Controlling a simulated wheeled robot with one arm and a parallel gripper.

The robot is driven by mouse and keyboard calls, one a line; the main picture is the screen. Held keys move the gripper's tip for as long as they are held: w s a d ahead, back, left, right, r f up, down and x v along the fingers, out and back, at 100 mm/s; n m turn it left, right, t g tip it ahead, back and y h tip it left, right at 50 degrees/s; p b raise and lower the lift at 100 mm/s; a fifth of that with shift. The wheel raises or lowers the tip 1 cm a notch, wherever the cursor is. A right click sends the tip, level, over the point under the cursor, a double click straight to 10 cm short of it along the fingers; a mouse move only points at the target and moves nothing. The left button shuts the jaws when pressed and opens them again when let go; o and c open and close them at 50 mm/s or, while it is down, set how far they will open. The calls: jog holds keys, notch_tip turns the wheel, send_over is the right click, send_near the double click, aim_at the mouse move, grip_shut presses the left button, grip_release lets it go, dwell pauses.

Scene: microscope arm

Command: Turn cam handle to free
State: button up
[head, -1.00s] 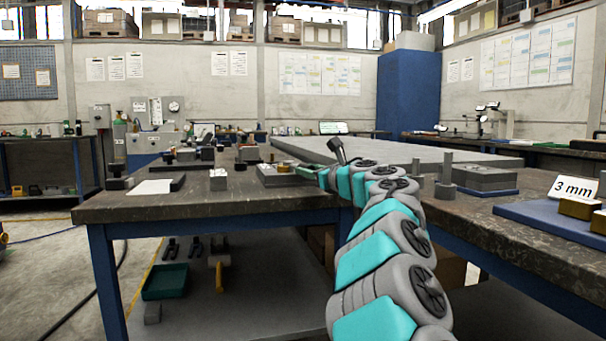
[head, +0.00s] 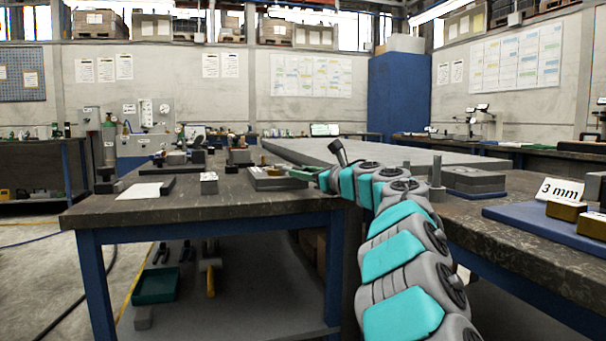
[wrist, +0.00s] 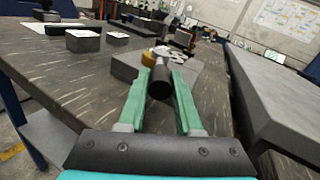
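The cam handle (wrist: 160,84) shows in the wrist view as a short dark cylinder with its round end towards the camera. It stands between the two green fingers of my gripper (wrist: 161,78). The fingers are apart, one on each side of the handle; I cannot tell whether either touches it. Behind it is a grey block (wrist: 124,66) with a yellowish round part (wrist: 148,58). In the head view the grey fixture (head: 270,183) sits near the table's right end, with my green gripper (head: 305,172) at its right side. The handle cannot be made out there.
The dark workbench (head: 200,198) carries small blocks, a white sheet (head: 143,190) and other fixtures to the left. A large grey slab (wrist: 275,100) lies right of my gripper. A "3 mm" sign (head: 560,190) stands on the right bench.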

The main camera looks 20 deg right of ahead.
jog(key=o, duration=0.4)
jog(key=v, duration=0.7)
jog(key=shift+s+d, duration=0.2)
jog(key=shift+s, duration=0.15)
jog(key=shift+c, duration=0.3)
